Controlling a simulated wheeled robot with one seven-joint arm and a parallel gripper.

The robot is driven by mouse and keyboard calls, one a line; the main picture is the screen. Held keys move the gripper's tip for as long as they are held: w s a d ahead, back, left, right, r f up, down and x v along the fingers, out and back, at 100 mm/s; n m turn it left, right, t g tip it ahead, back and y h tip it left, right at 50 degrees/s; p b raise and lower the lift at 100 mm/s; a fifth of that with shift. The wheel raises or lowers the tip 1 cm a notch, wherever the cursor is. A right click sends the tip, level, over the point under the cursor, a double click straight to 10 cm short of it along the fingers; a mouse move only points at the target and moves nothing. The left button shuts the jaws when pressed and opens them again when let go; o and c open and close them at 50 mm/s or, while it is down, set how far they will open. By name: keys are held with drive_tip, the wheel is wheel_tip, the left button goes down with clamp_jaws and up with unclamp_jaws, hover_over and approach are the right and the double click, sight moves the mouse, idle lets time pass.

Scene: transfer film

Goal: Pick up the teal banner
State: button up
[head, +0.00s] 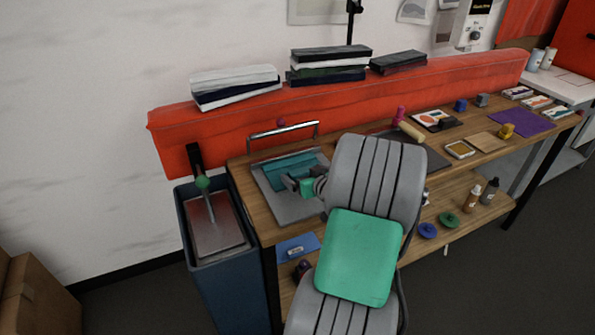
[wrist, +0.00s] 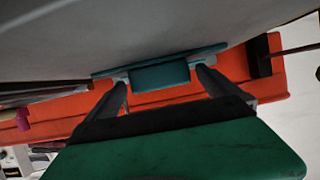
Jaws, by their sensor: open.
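The teal banner (head: 283,172) lies on a grey plate (head: 268,200) at the left end of the wooden workbench, in the head view. My gripper (head: 304,186) is at the banner's near right side and covers part of it. In the wrist view the banner (wrist: 160,76) shows as a teal block in line with the gap between the two grey fingers of my gripper (wrist: 162,84). The fingers are apart, one to either side of it in the picture. I cannot tell how deep the banner sits between them. Nothing is held.
A metal handle bar (head: 284,128) stands behind the banner, before a long red backrest (head: 330,95). A blue bin (head: 228,262) stands left of the workbench (head: 262,232). Pads, a purple sheet (head: 520,122) and small blocks lie to the right. My arm hides the bench's middle.

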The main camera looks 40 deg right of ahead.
drive_tip(key=shift+w+f, duration=0.1)
drive_tip(key=shift+w, duration=0.1)
drive_tip(key=c, duration=1.4)
drive_tip(key=shift+c, duration=0.4)
